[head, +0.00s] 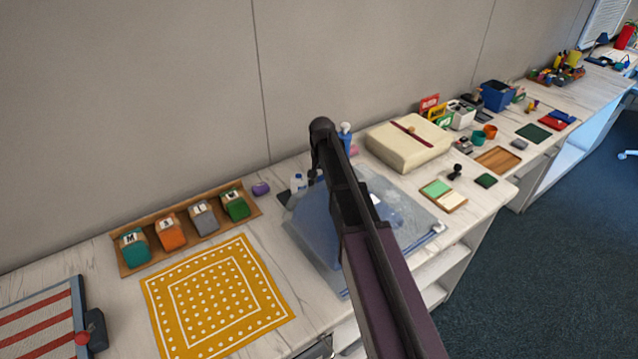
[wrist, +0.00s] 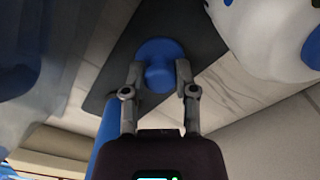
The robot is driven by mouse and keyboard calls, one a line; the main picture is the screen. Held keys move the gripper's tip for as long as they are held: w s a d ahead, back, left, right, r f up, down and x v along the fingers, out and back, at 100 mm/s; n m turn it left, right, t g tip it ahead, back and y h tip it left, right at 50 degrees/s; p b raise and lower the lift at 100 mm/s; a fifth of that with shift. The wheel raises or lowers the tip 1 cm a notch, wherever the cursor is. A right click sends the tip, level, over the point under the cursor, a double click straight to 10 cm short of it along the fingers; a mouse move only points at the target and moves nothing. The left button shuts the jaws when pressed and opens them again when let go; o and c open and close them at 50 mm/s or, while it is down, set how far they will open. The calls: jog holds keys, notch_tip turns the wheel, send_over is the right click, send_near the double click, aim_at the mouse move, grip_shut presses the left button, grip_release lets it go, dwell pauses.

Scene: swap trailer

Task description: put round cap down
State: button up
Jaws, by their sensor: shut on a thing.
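The round cap (wrist: 160,52) is blue, with a wide disc and a narrower knob. In the wrist view my gripper (wrist: 160,82) has its two fingers closed on either side of the knob. The cap is over a dark grey pad (wrist: 196,36); I cannot tell whether it touches the pad. In the head view my arm covers most of the gripper and the cap is hidden. The dark pad (head: 284,198) shows there beside a small white bottle (head: 298,184).
A white bottle with blue marks (wrist: 270,35) stands close to the gripper in the wrist view. A translucent blue bag (head: 312,235) lies in front of the pad. A yellow dotted cloth (head: 215,300) and a purple item (head: 261,189) are to the left.

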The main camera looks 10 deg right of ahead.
aim_at(322, 178)
jog(key=shift+f, duration=0.25)
jog(key=o, duration=0.8)
jog(key=shift+r, duration=0.1)
jog(key=shift+o, duration=0.2)
jog(key=shift+r, duration=0.15)
notch_tip(322, 178, up, 12)
jog(key=p, duration=1.2)
dwell(0.4)
jog(key=shift+s, duration=0.15)
